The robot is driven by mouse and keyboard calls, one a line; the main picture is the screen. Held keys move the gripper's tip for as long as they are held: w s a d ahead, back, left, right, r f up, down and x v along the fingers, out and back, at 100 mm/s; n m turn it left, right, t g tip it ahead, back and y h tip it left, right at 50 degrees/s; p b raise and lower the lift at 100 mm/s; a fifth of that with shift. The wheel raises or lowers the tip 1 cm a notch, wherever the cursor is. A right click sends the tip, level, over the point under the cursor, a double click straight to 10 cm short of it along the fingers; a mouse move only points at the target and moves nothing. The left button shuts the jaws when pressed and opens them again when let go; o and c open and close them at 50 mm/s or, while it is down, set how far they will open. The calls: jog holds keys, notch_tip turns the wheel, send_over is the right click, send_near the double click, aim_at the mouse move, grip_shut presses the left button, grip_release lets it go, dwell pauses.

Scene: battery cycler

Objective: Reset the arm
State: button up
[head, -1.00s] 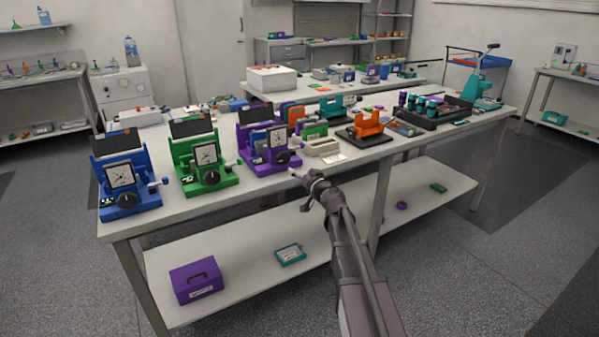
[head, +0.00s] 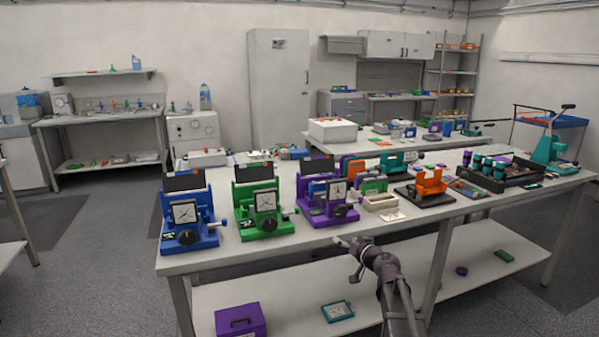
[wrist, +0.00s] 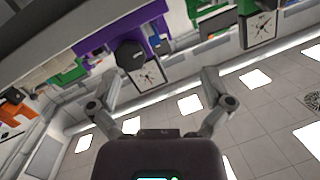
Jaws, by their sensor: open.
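My gripper (wrist: 158,85) is open and empty in the wrist view, its two fingers spread apart. In the head view my gripper (head: 346,246) is in front of the bench's front edge, below and near the purple device. The purple device (head: 327,207) with a dial stands upright on the bench (head: 290,245). It also shows in the wrist view (wrist: 150,45), tilted and beyond the fingers. A green device (head: 262,213) and a blue device (head: 187,222) stand to its left. In the head view the fingertips are too small to judge.
An orange device (head: 431,187) and a black tray (head: 490,178) stand on the bench's right part. The lower shelf (head: 270,304) holds a purple box (head: 240,321) and a teal case (head: 338,311). The floor (head: 110,240) to the left is clear.

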jog(key=s+a+f+n+g, duration=0.2)
jog(key=s+a+f+g, duration=0.35)
jog(key=s, duration=0.35)
jog(key=s+d+f+m+g+h, duration=0.1)
jog(key=s+f+g+h, duration=0.2)
jog(key=s+f, duration=0.35)
jog(key=s+d+f+m+g+h, duration=0.1)
jog(key=s+d+f+g+h, duration=0.2)
jog(key=s, duration=0.6)
jog(key=s+d+m+g+h, duration=0.1)
jog(key=s+d+g+h, duration=0.15)
jog(key=s, duration=0.35)
notch_tip(320, 180, up, 14)
jog(key=p, duration=1.5)
jog(key=shift+g+y, duration=0.3)
jog(key=shift+y, duration=0.05)
jog(key=shift+f, duration=0.15)
